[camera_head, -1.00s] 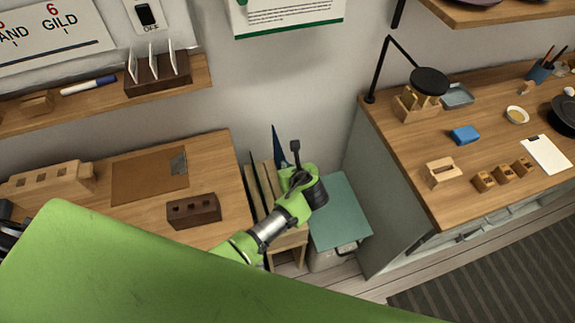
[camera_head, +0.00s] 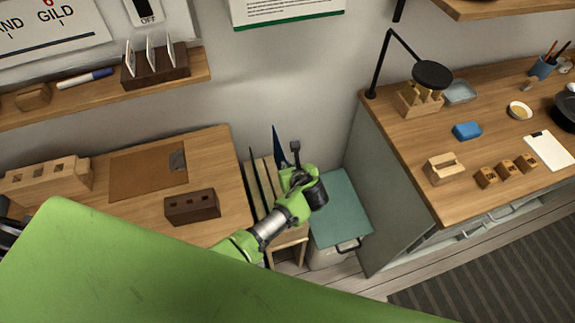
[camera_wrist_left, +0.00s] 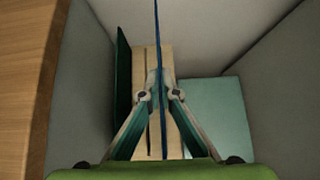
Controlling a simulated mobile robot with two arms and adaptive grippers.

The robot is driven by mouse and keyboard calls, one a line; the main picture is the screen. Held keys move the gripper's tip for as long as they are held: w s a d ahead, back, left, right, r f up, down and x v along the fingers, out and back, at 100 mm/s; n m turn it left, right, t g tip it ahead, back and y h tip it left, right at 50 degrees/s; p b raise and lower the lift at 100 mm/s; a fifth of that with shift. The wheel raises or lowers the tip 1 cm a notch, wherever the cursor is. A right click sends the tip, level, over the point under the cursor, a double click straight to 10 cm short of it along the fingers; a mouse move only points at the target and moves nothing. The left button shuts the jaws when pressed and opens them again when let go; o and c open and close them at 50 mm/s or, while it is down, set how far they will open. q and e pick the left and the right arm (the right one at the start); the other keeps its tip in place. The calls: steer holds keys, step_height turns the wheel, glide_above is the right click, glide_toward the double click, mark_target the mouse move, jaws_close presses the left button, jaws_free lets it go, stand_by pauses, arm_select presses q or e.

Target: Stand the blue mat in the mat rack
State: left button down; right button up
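The blue mat (camera_head: 279,148) stands upright, edge-on, at the wooden mat rack (camera_head: 262,173). In the left wrist view the blue mat (camera_wrist_left: 156,40) is a thin upright line over the slats of the rack (camera_wrist_left: 139,65). My left gripper (camera_head: 303,187) is over the rack. In the wrist view its fingertips (camera_wrist_left: 158,82) are closed in on both sides of the mat. The mat's lower edge is hidden, so I cannot tell how deep it sits in a slot. My right gripper is not in view.
A dark green mat (camera_wrist_left: 124,75) stands at the rack's left side. A box with a teal top (camera_head: 342,205) is right of the rack. The left wooden bench (camera_head: 225,150) and the right cabinet's grey side (camera_head: 385,205) flank this narrow gap, with the wall behind.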

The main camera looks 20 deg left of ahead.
arm_select(q)
steer(key=shift+f+b, duration=0.7)
steer(key=shift+f, duration=0.35)
steer(key=shift+f+b, duration=1.05)
steer(key=shift+f, duration=0.5)
steer(key=shift+f+b, duration=1.1)
steer(key=shift+f, duration=0.5)
steer(key=c, duration=2.2)
jaws_free()
steer(key=shift+f, duration=0.1)
